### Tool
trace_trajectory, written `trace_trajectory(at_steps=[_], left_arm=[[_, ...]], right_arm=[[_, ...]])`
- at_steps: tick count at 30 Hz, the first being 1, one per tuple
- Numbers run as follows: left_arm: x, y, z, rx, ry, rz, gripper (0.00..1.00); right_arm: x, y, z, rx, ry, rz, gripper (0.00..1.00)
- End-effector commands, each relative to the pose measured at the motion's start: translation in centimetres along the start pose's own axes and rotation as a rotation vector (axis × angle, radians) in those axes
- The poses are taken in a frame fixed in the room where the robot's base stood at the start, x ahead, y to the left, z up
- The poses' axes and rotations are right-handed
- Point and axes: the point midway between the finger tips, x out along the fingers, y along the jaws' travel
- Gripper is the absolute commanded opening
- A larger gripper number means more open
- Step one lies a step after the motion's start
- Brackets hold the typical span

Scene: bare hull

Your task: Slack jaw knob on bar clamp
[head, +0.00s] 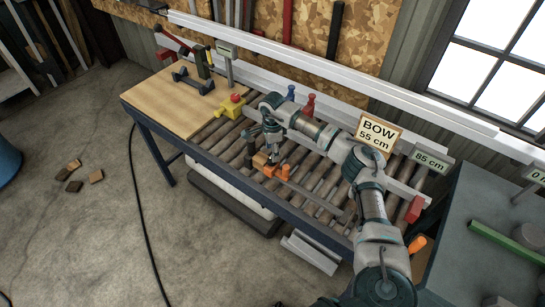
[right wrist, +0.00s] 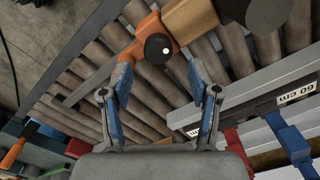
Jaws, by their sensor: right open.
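In the right wrist view the orange jaw (right wrist: 140,36) is at the top, with a dark round knob (right wrist: 158,48) bearing a white dot. My right gripper (right wrist: 162,72) is open, its two blue-sided fingers apart. The knob appears between and just past the fingertips; I cannot tell whether they touch it. A wooden block (right wrist: 190,18) adjoins the jaw. My left gripper is not in view.
A wooden board (head: 165,100) with a dark tool covers the table's left end. Signs (head: 378,134) and several clamps line the back rail. A grey bench (head: 490,240) stands at the right.

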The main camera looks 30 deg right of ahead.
Motion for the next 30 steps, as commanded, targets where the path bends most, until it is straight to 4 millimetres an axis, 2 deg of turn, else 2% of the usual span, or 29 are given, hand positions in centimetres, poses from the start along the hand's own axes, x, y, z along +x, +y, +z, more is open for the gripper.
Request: trace_trajectory(at_steps=[3,10,15,30], left_arm=[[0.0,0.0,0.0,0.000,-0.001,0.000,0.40],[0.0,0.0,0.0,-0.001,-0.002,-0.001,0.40],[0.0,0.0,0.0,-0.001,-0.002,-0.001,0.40],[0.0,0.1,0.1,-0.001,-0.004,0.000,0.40]], right_arm=[[-2.9,-0.1,0.0,0.000,-0.002,-0.003,0.61],[-6.5,-0.2,-0.1,0.000,-0.002,0.000,0.61],[-7.3,-0.1,-0.2,0.000,-0.002,0.003,0.61],[-7.1,-0.1,0.1,-0.002,-0.008,0.002,0.61]])
